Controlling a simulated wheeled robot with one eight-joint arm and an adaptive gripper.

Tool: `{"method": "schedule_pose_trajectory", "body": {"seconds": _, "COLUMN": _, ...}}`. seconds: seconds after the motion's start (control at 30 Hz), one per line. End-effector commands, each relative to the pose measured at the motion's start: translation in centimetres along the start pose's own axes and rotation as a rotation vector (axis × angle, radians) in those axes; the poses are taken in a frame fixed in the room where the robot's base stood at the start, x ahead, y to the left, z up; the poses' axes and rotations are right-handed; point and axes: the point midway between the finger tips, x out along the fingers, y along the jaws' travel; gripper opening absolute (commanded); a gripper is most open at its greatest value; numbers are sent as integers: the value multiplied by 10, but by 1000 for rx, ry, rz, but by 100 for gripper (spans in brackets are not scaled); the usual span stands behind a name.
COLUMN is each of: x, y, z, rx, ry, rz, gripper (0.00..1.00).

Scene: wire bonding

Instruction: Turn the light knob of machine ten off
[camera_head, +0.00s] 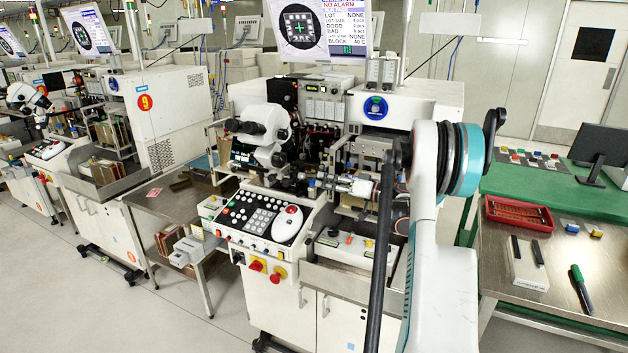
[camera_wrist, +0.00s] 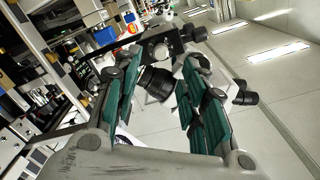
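The wire bonding machine in the middle of the head view (camera_head: 385,110) carries a white microscope with black eyepieces (camera_head: 265,130). No number ten shows on it. Its sloped control panel (camera_head: 250,220) has many buttons, with small knobs along the front edge and a red knob (camera_head: 257,266) and another red knob on yellow (camera_head: 278,274) below. I cannot tell which is the light knob. My gripper (camera_wrist: 160,62) shows in the wrist view with its green-padded fingers apart and nothing held. A black eyepiece-like cylinder (camera_wrist: 155,84) appears beyond and between the fingers.
A metal side table (camera_head: 165,205) lies between the machines. At right are a bench with a red tray (camera_head: 519,216) and a green marker (camera_head: 581,288). Floor is open at front left.

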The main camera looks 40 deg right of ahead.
Motion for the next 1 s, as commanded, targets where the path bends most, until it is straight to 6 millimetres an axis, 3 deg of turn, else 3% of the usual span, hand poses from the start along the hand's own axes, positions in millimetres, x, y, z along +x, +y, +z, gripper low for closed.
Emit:
{"method": "schedule_pose_trajectory", "body": {"seconds": 0.1, "x": -22, "y": 1, "z": 0, "rx": 0, "ry": 1, "rz": 2, "gripper": 39}}
{"method": "schedule_pose_trajectory", "body": {"seconds": 0.3, "x": -43, "y": 0, "z": 0, "rx": 0, "ry": 0, "rz": 1, "gripper": 39}}
{"method": "schedule_pose_trajectory", "body": {"seconds": 1.0, "x": -46, "y": -1, "z": 0, "rx": -1, "ry": -2, "rz": -1, "gripper": 39}}
